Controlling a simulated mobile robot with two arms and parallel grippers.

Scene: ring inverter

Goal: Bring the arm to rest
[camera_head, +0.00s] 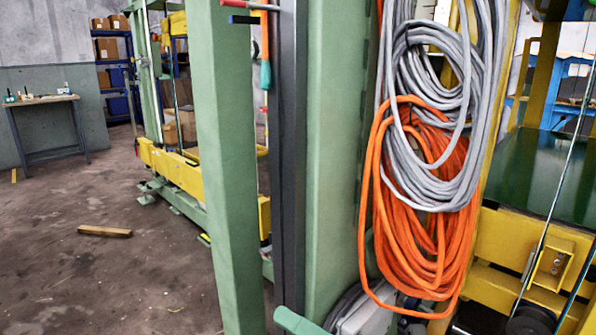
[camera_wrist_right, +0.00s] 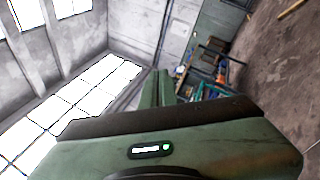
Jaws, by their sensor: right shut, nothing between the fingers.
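My right gripper (camera_wrist_right: 156,88) shows in the right wrist view, beyond the green wrist housing (camera_wrist_right: 215,150) with its small lit panel. Its two green fingers are together, with nothing held between them. The fingers point toward the grey wall and floor of the hall, clear of any object. In the head view I cannot clearly make out the right gripper; a short green piece at the bottom edge may be part of my arm. My left gripper is in neither view.
Green posts (camera_head: 232,170) stand close in front. Orange cable (camera_head: 425,260) and grey cable (camera_head: 430,185) hang in coils at the right, beside yellow beams (camera_head: 510,245). A wooden piece (camera_head: 105,231) lies on the open floor at left. A workbench (camera_head: 45,100) stands behind.

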